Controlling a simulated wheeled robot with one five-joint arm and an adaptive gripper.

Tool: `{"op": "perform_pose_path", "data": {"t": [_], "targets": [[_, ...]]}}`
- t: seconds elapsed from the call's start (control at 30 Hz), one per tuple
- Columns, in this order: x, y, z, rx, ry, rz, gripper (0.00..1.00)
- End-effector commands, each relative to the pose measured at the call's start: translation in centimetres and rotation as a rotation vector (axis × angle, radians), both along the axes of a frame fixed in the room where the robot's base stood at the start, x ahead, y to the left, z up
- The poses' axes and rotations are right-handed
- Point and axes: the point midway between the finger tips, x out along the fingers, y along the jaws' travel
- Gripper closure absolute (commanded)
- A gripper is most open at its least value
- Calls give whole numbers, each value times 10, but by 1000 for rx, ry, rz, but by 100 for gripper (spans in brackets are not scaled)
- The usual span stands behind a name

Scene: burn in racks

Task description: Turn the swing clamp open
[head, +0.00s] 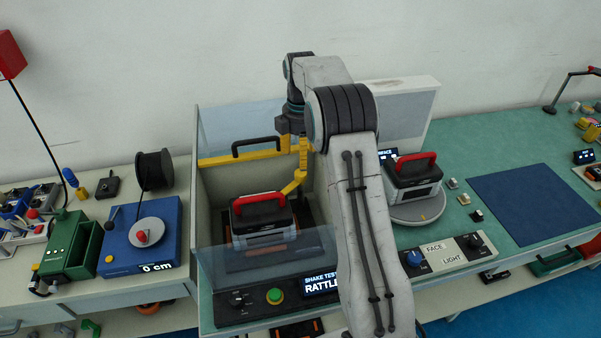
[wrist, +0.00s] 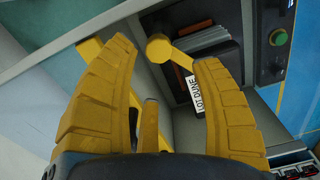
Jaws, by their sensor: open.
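The yellow swing clamp (head: 292,186) reaches over the right side of the red-handled unit (head: 262,222) in the shake tester box. In the wrist view its arm and round end (wrist: 158,48) show beyond my fingertips, partly hidden by the right finger. My gripper (wrist: 163,54) is open, its yellow fingers spread to either side of the round end. I see nothing held, and cannot tell whether a finger touches the clamp. In the head view my gripper (head: 303,147) points down near the clamp, partly hidden by my arm. The clamp's pivot is not clear.
The box has clear panels (head: 250,262) and a yellow rear rail (head: 240,158) with a black handle. A green button (head: 275,296) and a "RATTLE" display sit in front. Another red-handled unit (head: 413,176) stands on a round plate at right. A blue mat (head: 530,205) is bare.

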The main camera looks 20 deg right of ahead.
Motion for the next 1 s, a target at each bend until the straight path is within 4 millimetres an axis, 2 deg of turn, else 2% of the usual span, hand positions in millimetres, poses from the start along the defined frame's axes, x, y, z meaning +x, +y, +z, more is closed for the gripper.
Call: {"op": "perform_pose_path", "data": {"t": [0.23,0.7,1.0], "targets": [[1,0,-11,-1,-3,-49,41],[1,0,-63,-2,-4,-49,41],[1,0,-73,-1,-6,-48,41]]}}
